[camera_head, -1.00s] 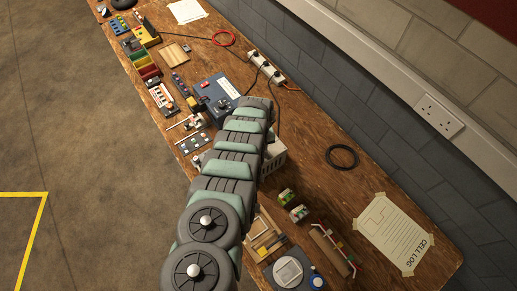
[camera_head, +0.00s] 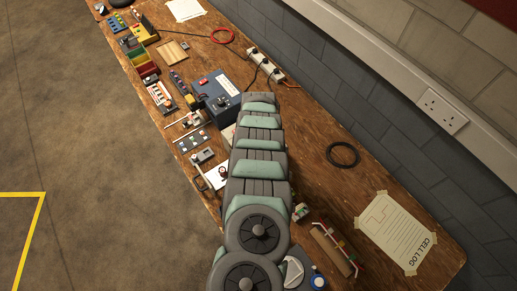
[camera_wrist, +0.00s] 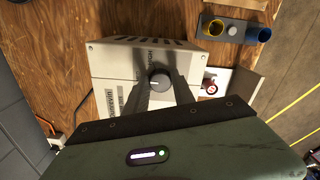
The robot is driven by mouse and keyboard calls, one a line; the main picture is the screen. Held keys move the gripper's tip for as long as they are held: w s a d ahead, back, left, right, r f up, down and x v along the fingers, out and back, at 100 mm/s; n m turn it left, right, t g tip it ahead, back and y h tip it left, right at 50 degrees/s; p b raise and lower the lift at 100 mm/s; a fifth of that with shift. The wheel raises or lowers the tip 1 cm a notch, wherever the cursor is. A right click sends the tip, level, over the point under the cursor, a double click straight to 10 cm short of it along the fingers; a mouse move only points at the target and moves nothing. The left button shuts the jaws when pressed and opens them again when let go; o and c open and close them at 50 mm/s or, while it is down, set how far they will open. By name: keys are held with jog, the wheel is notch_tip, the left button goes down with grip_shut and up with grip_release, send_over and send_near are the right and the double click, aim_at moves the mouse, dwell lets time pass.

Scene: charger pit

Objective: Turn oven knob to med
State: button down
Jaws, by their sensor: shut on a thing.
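The oven is a cream box (camera_wrist: 110,62) with vent slots, seen in the wrist view on the wooden bench. Its dark round knob (camera_wrist: 160,81) sits on the front panel and carries a small pale pointer mark. My gripper (camera_wrist: 161,88) has its two grey fingers on either side of the knob, shut on it. In the head view my arm hides most of the oven and the gripper.
In the head view, a blue-grey box (camera_head: 216,97) stands on the bench beyond my arm. A black ring (camera_head: 342,155) and a taped paper sheet (camera_head: 396,233) lie to the right. In the wrist view, a red button (camera_wrist: 211,88) sits beside the oven.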

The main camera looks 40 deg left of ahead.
dwell(0.4)
jog(key=c, duration=1.1)
grip_release()
jog(key=shift+o, duration=0.2)
jog(key=shift+r, duration=0.1)
notch_tip(320, 180, up, 11)
jog(key=shift+f, duration=0.2)
